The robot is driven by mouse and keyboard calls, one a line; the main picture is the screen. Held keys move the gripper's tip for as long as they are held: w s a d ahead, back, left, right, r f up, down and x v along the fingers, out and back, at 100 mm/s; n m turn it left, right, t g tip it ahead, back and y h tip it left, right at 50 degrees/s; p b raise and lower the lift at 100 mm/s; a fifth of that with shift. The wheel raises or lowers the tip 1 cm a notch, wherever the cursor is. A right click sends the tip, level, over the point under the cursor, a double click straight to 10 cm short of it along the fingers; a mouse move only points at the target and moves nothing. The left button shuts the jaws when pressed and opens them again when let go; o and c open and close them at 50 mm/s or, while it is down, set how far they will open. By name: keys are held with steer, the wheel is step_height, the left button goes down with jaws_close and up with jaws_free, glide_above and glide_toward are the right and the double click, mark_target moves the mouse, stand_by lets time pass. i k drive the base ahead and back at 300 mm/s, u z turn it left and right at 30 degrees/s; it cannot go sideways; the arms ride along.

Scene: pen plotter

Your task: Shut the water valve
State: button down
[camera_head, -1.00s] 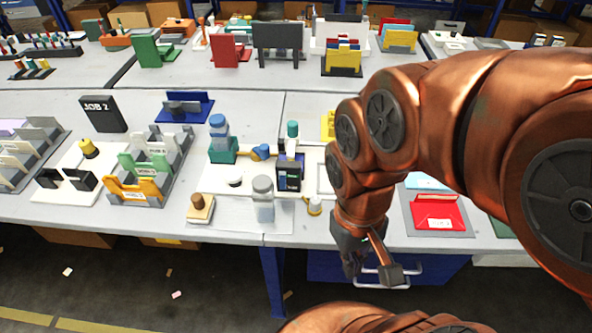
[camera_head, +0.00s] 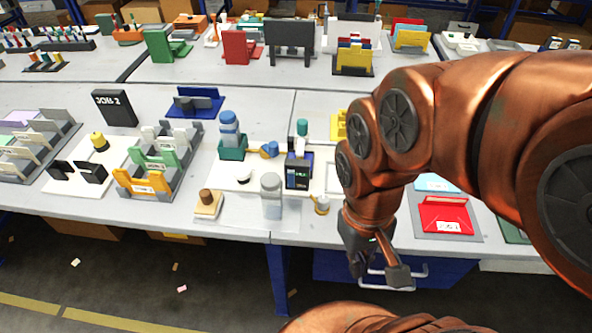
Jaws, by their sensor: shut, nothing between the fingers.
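A small blue and orange-yellow fitting (camera_head: 268,149), which looks like the water valve, sits on the near table. It is just right of a blue-capped bottle (camera_head: 229,128) in a green holder (camera_head: 232,152). The fitting is too small to tell how its handle is turned. My gripper (camera_head: 380,275) is shut and empty, pointing down in front of the table's near edge. It is well to the right of the fitting and nearer to me, not touching it.
A dark box with a green-topped bottle (camera_head: 302,128) and a grey-lidded clear jar (camera_head: 271,198) stand near the fitting. A red tray (camera_head: 446,214) lies right of my arm. A blue drawer (camera_head: 330,265) with pale handles is under the table near my gripper.

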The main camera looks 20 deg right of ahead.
mark_target(272, 149)
steer(key=z, duration=0.1)
steer(key=k, duration=0.5)
steer(key=u, duration=1)
steer(key=i, duration=1)
steer(key=z, duration=0.4)
